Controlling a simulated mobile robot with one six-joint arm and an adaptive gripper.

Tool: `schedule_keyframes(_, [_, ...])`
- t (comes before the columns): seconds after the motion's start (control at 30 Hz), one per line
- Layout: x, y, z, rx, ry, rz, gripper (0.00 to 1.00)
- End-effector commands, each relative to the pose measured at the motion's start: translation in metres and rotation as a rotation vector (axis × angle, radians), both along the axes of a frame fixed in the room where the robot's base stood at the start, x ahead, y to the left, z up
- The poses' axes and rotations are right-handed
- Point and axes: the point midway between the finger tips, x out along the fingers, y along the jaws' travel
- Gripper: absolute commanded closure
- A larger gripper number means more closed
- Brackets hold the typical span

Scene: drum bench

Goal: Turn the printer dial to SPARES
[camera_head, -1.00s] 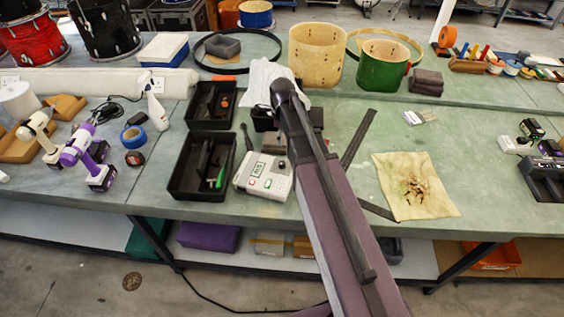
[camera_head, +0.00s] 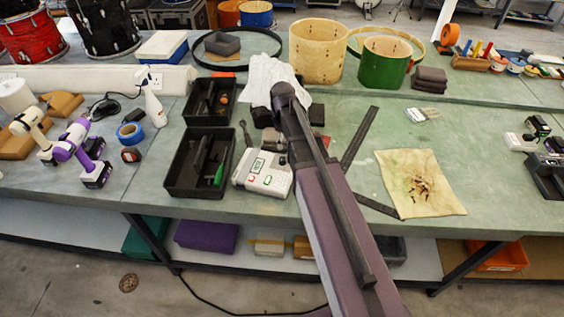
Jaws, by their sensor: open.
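The printer (camera_head: 262,174) is a small white box with a greenish screen and red and green buttons on its top. It sits near the front edge of the green bench, just left of my arm. I cannot make out its dial or any SPARES marking at this size. My mauve and black arm crosses the bench from the bottom, its dark joint above and behind the printer. My gripper cannot be made out; the arm covers part of the area beside and behind the printer. A small greyish part behind the printer is unclear.
Black trays (camera_head: 186,176) with tools stand left of the printer. A white cloth (camera_head: 264,76) lies behind the arm joint. A black metal square (camera_head: 360,138) and a stained cloth (camera_head: 420,183) lie to the right. Bare bench (camera_head: 455,140) shows beyond them.

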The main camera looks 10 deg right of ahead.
Motion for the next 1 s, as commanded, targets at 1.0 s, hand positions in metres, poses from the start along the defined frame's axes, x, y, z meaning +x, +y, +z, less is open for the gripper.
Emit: schedule_keyframes(1.0, [0.000, -0.001, -0.082, 0.000, 0.000, -0.001, 0.24])
